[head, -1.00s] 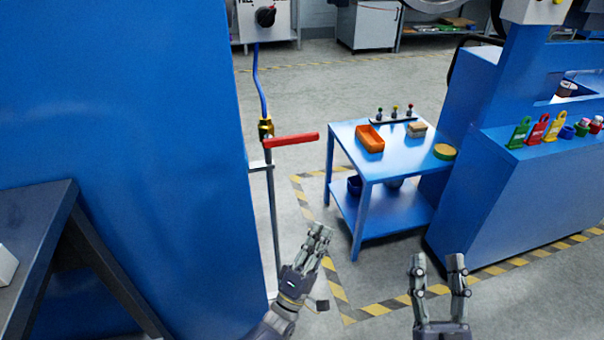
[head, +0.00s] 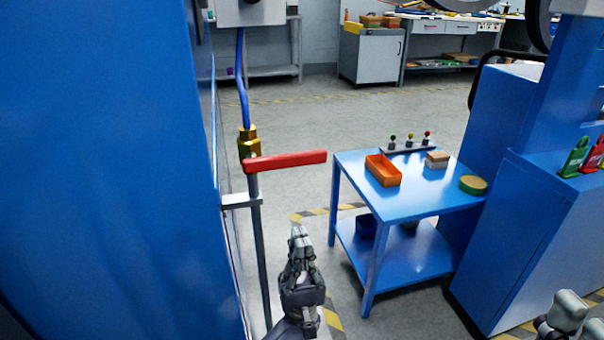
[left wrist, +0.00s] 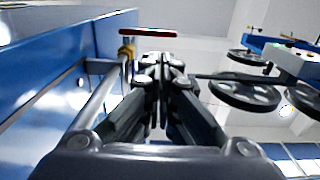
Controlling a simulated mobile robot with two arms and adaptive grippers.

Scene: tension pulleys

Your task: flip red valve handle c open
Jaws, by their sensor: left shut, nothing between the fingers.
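The red valve handle (head: 286,160) sticks out to the right, roughly level, from a brass valve (head: 248,142) on top of a grey upright pipe (head: 262,260). A blue hose rises from the valve. In the left wrist view the red handle (left wrist: 148,32) shows beyond the fingers, near the brass fitting (left wrist: 126,52). My left gripper (head: 297,238) is shut and empty, below the handle and right of the pipe, apart from both. My right gripper (head: 566,305) is only partly in view at the lower right edge; its finger opening is unclear.
A big blue cabinet (head: 100,150) stands close on the left. A blue table (head: 420,200) with an orange bin (head: 383,170) stands to the right. A blue machine (head: 530,230) is at the far right. Striped tape marks the floor; the floor behind the handle is clear.

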